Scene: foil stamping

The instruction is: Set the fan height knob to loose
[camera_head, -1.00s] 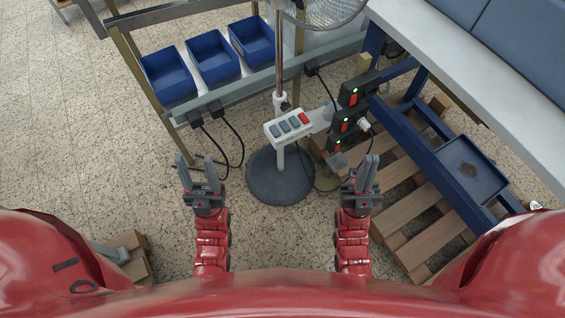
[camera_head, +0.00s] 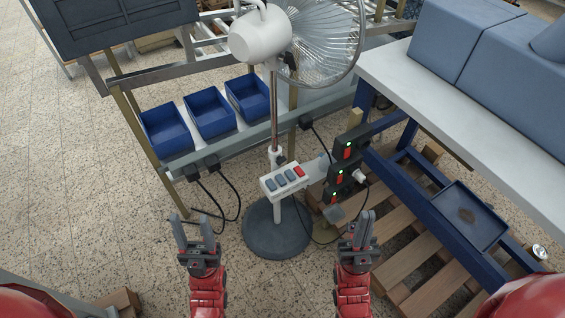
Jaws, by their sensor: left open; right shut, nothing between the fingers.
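A pedestal fan (camera_head: 262,38) stands ahead of me on a round grey base (camera_head: 277,230). Its pole rises through a white collar (camera_head: 274,156) with a small dark knob (camera_head: 282,160) at its side, just above the control box (camera_head: 285,180). The knob is too small to tell its setting. My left gripper (camera_head: 192,224) is open and empty, left of the fan base. My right gripper (camera_head: 362,226) is shut and empty, right of the base. Both are apart from the fan and nearer to me than the knob.
Black power sockets (camera_head: 345,172) with green lights and a cable stand right of the pole. Blue bins (camera_head: 210,112) sit on a rack behind at left. A workbench (camera_head: 430,95) with blue legs and a wooden pallet (camera_head: 405,265) fill the right.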

